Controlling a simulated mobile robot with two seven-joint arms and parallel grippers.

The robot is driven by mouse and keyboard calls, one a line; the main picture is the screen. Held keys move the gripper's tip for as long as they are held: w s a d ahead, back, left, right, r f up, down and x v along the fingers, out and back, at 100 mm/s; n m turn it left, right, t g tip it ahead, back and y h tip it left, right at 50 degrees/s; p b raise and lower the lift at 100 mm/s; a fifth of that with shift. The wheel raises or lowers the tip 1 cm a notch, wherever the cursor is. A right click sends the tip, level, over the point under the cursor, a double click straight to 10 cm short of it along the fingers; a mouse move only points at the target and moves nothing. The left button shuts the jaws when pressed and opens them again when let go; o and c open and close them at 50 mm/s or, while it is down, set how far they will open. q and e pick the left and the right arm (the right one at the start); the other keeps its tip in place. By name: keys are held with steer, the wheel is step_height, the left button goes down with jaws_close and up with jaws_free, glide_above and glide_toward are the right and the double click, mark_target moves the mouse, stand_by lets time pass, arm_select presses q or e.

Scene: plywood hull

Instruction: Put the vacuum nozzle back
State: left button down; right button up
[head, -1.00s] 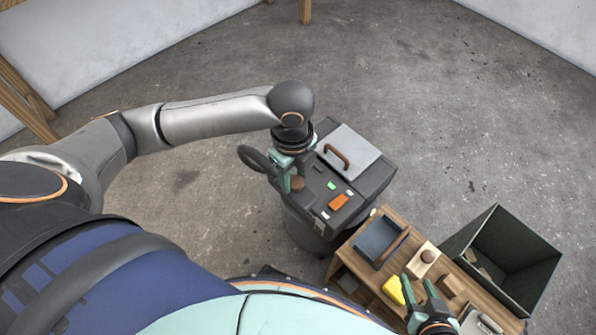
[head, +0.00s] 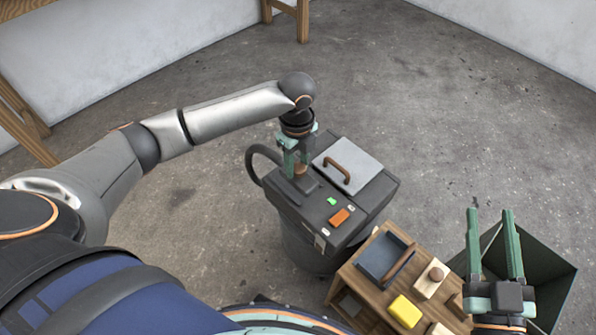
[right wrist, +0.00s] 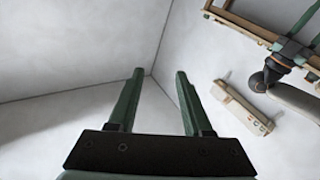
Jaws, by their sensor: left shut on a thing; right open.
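The vacuum (head: 318,250) is a dark, boxy machine on the floor, with a grey lid (head: 368,168) and a black hose (head: 256,160) curving at its left side. My left gripper (head: 300,165) points down over the vacuum's top, left of the lid. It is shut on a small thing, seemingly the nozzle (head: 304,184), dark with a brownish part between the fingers. The fingers hide much of it, and I cannot tell whether it rests on the top. My right gripper (head: 491,213) is open and empty, raised at the right; its fingers also show in the right wrist view (right wrist: 159,74).
A small wooden table (head: 345,290) beside the vacuum holds a dark tray (head: 372,262), a yellow block (head: 405,311) and wooden blocks (head: 430,284). A dark green bin (head: 545,265) stands behind my right gripper. The vacuum top has green and orange buttons (head: 340,216). Open floor lies beyond.

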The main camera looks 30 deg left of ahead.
mark_target(298, 163)
arm_select(q)
steer(key=w+f, duration=0.1)
steer(key=w+a+f+b, duration=0.1)
steer(key=f, duration=0.1)
steer(key=shift+w, duration=0.1)
step_height(298, 163, down, 3)
steer(key=shift+w+b, duration=0.15)
steer(key=shift+b, duration=0.55)
steer(key=shift+f, duration=0.2)
arm_select(e)
steer(key=s+r+n+t+y, duration=0.1)
steer(key=s+r+n+y, duration=0.2)
steer(key=r, duration=0.4)
steer(key=s+a+r+n+t+y, duration=0.1)
steer(key=s+r+n+t+y, duration=0.1)
steer(key=r+y, duration=0.3)
steer(key=shift+s+a+r+n+t, duration=0.2)
steer(key=shift+s+r+n+t, duration=0.1)
steer(key=shift+s+r+n, duration=0.55)
arm_select(q)
steer(key=shift+f, duration=0.15)
arm_select(e)
steer(key=shift+w, duration=0.1)
arm_select(q)
steer(key=shift+c, duration=2.2)
jaws_free()
